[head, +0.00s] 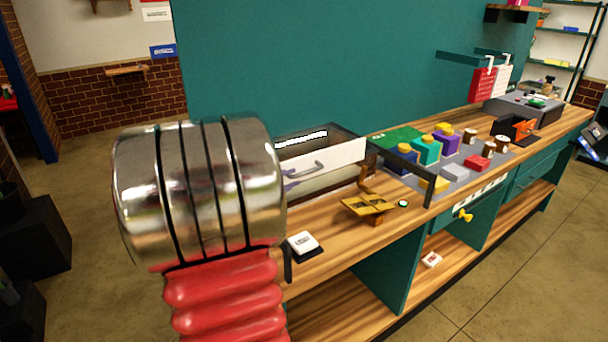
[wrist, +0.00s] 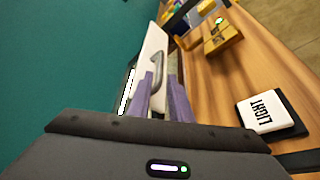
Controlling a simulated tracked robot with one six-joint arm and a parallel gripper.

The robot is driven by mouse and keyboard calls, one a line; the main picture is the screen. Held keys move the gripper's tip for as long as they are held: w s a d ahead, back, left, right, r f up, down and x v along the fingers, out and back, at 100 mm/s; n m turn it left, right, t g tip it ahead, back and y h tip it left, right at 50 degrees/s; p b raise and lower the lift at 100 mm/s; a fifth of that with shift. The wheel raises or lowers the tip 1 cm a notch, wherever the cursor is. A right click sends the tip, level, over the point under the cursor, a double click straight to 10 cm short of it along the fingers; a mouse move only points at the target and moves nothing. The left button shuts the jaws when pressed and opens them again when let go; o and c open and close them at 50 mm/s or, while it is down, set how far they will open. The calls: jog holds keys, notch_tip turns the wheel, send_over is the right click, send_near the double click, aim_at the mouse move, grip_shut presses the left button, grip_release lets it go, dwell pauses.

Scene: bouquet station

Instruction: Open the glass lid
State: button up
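The glass lid (head: 345,133) lies on a case at the back of the wooden counter, with a white front strip (head: 340,156) and a grey bar handle (head: 306,170). The lid looks closed. In the wrist view the white strip (wrist: 150,44) and the curved handle (wrist: 157,67) are just beyond my fingertips. My gripper (wrist: 160,80) has two purple fingers, apart with a gap between them and nothing seen held. In the head view part of a purple finger (head: 290,184) shows by the handle's left end; my arm hides the rest. Contact with the handle cannot be told.
A white "LIGHT" switch (head: 302,242) sits at the counter's front left, also in the wrist view (wrist: 262,111). A yellow stand (head: 367,205) is right of it. Several coloured blocks stand on a grey tray (head: 466,160) farther right. The teal wall (head: 330,60) rises behind.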

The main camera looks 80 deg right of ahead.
aim_at(301, 175)
jog(key=x, duration=0.7)
jog(key=shift+d, duration=0.25)
jog(key=shift+c, duration=0.4)
grip_shut()
